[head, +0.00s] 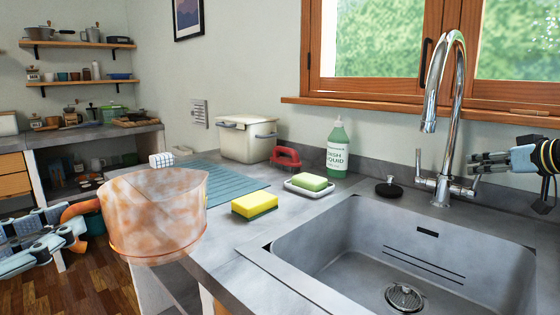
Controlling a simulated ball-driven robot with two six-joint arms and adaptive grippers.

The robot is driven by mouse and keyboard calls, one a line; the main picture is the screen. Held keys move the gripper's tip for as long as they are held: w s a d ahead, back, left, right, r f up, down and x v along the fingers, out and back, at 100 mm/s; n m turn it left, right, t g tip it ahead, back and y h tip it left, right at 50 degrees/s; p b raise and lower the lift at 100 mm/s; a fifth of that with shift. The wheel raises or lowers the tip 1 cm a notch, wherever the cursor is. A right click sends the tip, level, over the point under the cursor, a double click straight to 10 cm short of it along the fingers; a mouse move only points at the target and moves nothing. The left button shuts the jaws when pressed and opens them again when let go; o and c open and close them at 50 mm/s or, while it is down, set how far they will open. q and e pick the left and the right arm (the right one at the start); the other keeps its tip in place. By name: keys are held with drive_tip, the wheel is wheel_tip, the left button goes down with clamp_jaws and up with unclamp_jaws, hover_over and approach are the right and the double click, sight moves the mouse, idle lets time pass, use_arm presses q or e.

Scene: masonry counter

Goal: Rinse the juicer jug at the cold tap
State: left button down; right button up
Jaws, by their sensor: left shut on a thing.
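The juicer jug (155,215) is a clear orange-tinted jug with cloudy, blotchy walls and an orange handle (78,213). My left gripper (76,232) is shut on this handle and holds the jug upright at the left, in front of the counter's left edge and away from the sink. The chrome tap (445,110) has a tall curved spout and a lever on each side of its base; no water shows from it. My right gripper (472,165) is beside the tap's right-hand lever; whether it touches it or how far its fingers are apart is unclear. The sink (340,260) looks empty.
A yellow-green sponge (254,205), a soap dish (310,188) with a green soap bar, a green liquid bottle (337,150) and a black plug (389,188) stand around the sink. Behind are a blue ribbed mat (225,180), a cream bin (246,140) and a red object (286,156).

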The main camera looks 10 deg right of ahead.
drive_tip(key=shift+w+f, duration=0.15)
drive_tip(key=shift+w, duration=0.25)
drive_tip(key=shift+c, duration=0.2)
clamp_jaws()
